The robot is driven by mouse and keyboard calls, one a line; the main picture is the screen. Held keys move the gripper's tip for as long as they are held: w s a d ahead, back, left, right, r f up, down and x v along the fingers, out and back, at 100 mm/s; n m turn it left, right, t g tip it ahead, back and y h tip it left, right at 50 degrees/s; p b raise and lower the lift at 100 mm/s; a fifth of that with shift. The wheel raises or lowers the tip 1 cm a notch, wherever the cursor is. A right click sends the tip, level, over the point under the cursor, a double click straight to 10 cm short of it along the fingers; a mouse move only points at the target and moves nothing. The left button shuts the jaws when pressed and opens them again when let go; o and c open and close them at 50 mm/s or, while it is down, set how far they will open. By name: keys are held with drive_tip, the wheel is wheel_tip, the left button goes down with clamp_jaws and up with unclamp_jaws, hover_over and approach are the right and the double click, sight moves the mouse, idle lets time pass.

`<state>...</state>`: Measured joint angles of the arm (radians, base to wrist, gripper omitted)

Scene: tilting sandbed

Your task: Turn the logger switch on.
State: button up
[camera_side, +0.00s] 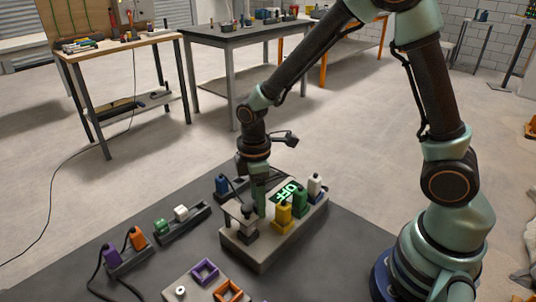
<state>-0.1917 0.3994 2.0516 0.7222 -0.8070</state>
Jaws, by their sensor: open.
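The logger box (262,257) is a beige block on the dark table, with a green lit display (288,191) that reads OFF at an angle. A yellow plug (283,214), a green plug (300,201) and a white plug (314,184) stand along its right side. A dark piece (246,224) stands on its near left part; I cannot tell whether it is the switch. My gripper (259,207) points down over the box, left of the display and just behind the dark piece. It is open. It hides part of the box top, and I cannot tell whether it touches anything.
A blue plug (222,184) stands behind the box. Dark strips at left hold green (162,227), white (181,213), purple (111,255) and orange (137,238) plugs with cables. A tray with purple (205,271) and orange (228,291) square frames lies in front.

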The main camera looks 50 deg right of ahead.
drive_tip(key=shift+f, duration=0.25)
clamp_jaws()
drive_tip(key=m, duration=0.6)
drive_tip(key=shift+d, duration=0.1)
drive_tip(key=m, duration=0.5)
drive_tip(key=shift+m+t, duration=0.3)
drive_tip(key=shift+m, duration=0.1)
idle(0.4)
